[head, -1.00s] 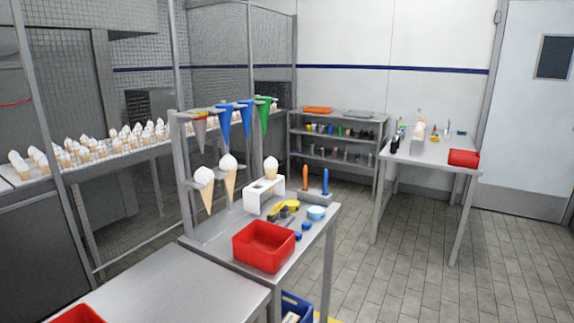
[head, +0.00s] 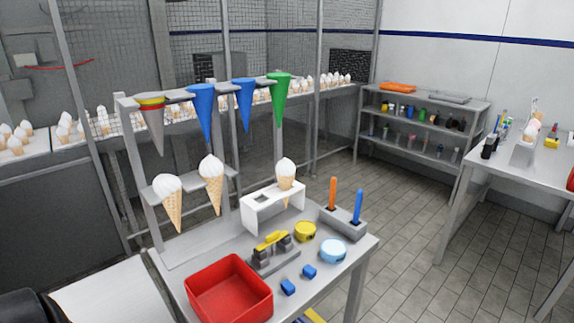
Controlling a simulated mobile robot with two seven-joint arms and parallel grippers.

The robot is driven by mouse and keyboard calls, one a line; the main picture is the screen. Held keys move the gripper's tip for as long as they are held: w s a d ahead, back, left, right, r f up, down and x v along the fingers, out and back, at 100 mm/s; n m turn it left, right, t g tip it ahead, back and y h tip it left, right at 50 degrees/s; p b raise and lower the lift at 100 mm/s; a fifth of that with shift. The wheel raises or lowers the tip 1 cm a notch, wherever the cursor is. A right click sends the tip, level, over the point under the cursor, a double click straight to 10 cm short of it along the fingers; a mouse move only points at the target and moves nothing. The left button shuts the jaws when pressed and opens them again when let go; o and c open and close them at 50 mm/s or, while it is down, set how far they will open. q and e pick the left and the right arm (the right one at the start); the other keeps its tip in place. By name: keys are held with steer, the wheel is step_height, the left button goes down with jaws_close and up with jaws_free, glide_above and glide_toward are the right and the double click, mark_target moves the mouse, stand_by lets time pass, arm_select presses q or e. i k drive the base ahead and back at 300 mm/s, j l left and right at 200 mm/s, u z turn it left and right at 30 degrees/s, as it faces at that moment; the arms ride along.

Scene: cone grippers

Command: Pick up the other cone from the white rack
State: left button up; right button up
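The white rack (head: 262,214) stands on the steel table, right of the grey cone stand. One ice cream cone (head: 286,174) with a white top sits upright in its right part. An opening shows in the rack's top at left, with no cone in it. Two more cones, one (head: 171,198) at left and one (head: 211,182) beside it, sit in the stand's lower shelf. Neither of my grippers shows; a dark shape at the lower left corner may be part of my arm.
A red bin (head: 229,290) stands at the table's front. A clamp-like tool (head: 272,248), yellow tape (head: 305,231), light blue tape (head: 333,250) and small blue blocks (head: 309,271) lie near the rack. Orange and blue sticks stand in a grey holder (head: 343,223). Empty coloured cones (head: 202,115) hang above.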

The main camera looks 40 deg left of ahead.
mark_target(285, 170)
steer(key=i+l+u, duration=0.1)
steer(key=i+u, duration=0.3)
steer(key=i+l+u, duration=0.2)
steer(key=u, duration=0.15)
steer(key=i+l+u, duration=0.55)
steer(key=u, duration=0.25)
steer(key=l, duration=0.1)
